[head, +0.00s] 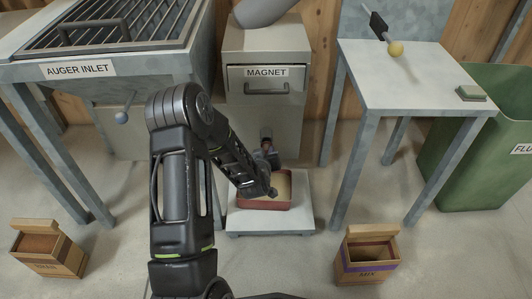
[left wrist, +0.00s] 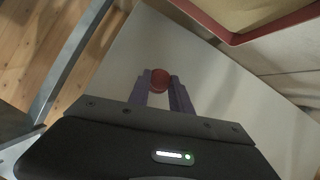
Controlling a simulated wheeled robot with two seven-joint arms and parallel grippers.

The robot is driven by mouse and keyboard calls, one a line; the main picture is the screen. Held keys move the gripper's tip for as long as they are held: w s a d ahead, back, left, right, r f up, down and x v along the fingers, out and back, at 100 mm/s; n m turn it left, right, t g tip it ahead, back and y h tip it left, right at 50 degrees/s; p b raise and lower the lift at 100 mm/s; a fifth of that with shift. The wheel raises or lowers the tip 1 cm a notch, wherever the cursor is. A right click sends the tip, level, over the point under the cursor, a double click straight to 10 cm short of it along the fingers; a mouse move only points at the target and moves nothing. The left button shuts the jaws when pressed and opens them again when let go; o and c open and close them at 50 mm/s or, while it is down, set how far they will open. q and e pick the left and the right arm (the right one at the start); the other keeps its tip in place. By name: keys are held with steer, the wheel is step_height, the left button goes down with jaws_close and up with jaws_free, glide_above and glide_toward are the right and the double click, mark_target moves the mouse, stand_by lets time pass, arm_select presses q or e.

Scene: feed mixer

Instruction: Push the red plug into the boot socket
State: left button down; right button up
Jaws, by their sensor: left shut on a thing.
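My left gripper (left wrist: 161,92) is shut on the red plug (left wrist: 160,79), whose round red end shows between the two fingertips in the left wrist view. In the head view my left arm reaches down over the tray, and the left gripper (head: 266,150) is small and partly hidden near the tray's back edge, below the magnet cabinet. The fingers and plug show over a pale flat surface in the left wrist view. I cannot make out the boot socket in either view. My right gripper is not in view.
A red-rimmed tray (head: 250,204) stands on a low white platform (head: 303,205); its rim shows top right in the left wrist view (left wrist: 238,40). The magnet cabinet (head: 235,45) stands behind. A table (head: 425,75) stands at right.

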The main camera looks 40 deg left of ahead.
arm_select(q)
steer(key=shift+w+a, duration=0.45)
steer(key=shift+w, duration=0.15)
steer(key=c, duration=1.1)
jaws_free()
steer(key=p+v, duration=0.3)
steer(key=v, duration=0.4)
steer(key=shift+s+d+r, duration=0.2)
steer(key=shift+s+r, duration=0.05)
steer(key=shift+s, duration=0.05)
